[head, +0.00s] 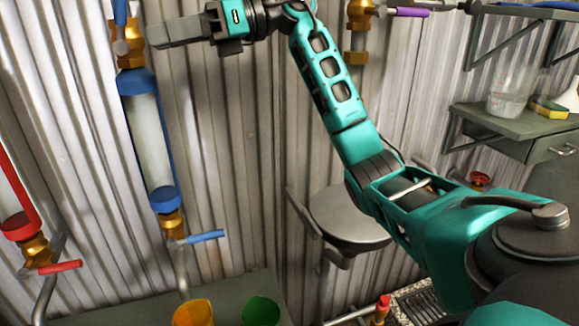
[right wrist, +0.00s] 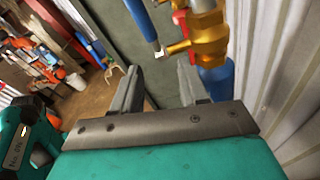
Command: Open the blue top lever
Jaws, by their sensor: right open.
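The blue top lever (head: 120,12) is at the top left of the head view, on the brass valve (head: 129,48) above the blue-capped clear cylinder (head: 152,130). The lever points upward, and its upper end is cut off by the frame. In the right wrist view the blue lever (right wrist: 142,20) shows just beyond the fingertips, beside the brass valve (right wrist: 205,42). My right gripper (head: 158,35) is open and empty, its fingers pointing left toward the valve. Its two fingers also show apart in the right wrist view (right wrist: 158,68). My left gripper is out of view.
A lower blue lever (head: 206,236) sits under the cylinder. A red-capped cylinder (head: 18,225) with a red lever (head: 60,267) stands at left. A purple lever (head: 410,12) is at the top. Yellow (head: 193,313) and green (head: 261,311) cups stand below. Corrugated wall lies behind.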

